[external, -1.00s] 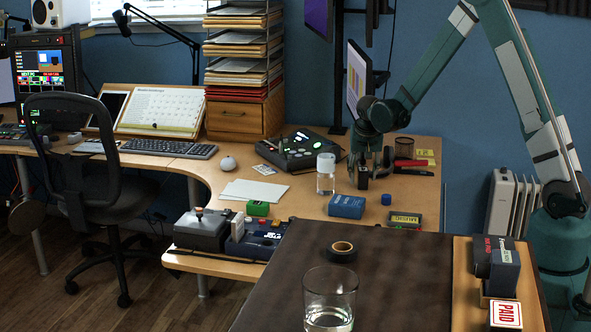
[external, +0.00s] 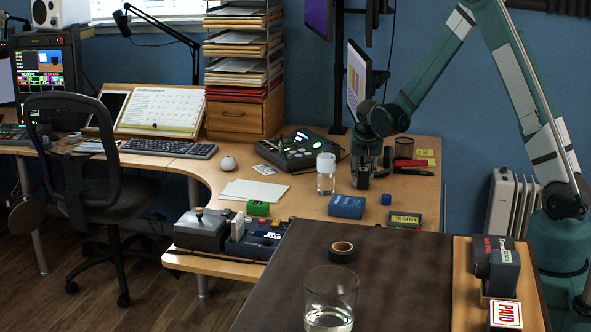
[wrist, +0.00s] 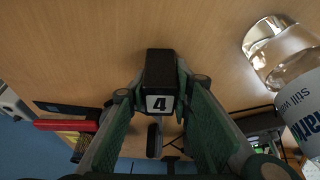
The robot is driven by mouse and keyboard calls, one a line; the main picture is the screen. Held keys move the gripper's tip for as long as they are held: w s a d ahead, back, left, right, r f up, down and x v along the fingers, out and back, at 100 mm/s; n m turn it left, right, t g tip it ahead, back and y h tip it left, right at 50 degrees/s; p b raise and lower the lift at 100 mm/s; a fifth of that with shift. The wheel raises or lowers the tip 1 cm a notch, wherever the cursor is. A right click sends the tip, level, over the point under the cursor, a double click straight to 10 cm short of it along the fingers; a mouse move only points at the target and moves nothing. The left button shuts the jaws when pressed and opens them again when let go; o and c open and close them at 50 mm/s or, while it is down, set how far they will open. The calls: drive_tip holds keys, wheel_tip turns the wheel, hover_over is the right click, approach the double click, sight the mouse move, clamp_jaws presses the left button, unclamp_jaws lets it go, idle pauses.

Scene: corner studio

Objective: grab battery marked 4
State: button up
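The battery marked 4 (wrist: 160,76) is a small black block with a white label bearing a black 4. It stands on the wooden desk in the wrist view, between the two green fingers of my gripper (wrist: 160,85). The fingertips lie close along both its sides and appear to be shut on it. In the external view my gripper (external: 363,178) is low over the desk, and the battery is mostly hidden between its fingers.
A clear water bottle (external: 326,174) stands just left of my gripper. A red-and-black item (external: 410,163) lies behind right. Bare desk surrounds the battery.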

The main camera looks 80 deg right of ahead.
sight(363, 169)
drive_tip(key=shift+c, duration=1.3)
drive_tip(key=shift+r, duration=0.1)
drive_tip(key=shift+r+p, duration=1.2)
drive_tip(key=shift+r, duration=3.7)
